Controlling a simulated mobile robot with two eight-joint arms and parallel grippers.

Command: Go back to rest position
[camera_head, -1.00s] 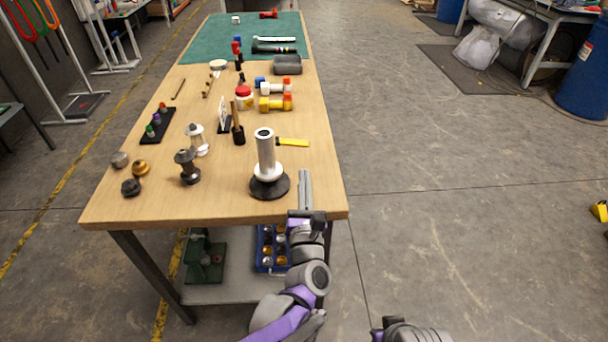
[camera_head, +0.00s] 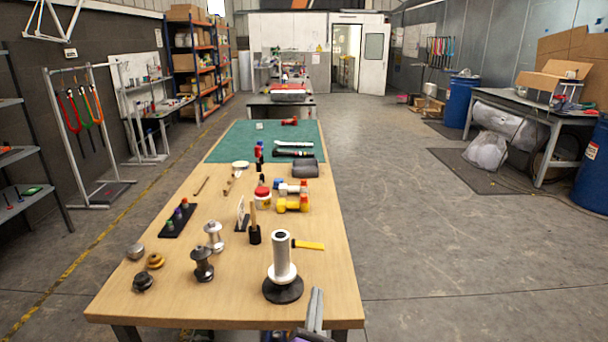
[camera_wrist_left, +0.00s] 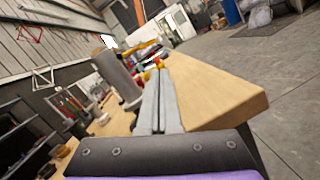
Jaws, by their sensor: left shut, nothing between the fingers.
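My left gripper (camera_head: 316,312) shows at the bottom of the head view, at the near right edge of the workbench (camera_head: 225,305). Its fingers (camera_wrist_left: 158,105) lie together in the left wrist view, shut with nothing between them. A grey-white tube on a dark round base (camera_head: 282,268) stands upright just left of the gripper; the tube also shows in the left wrist view (camera_wrist_left: 117,76), left of the fingers. The gripper appears apart from the tube. My right gripper is not in view.
Open concrete floor (camera_head: 450,260) lies right of the bench. A blue barrel (camera_head: 592,170) stands at the far right.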

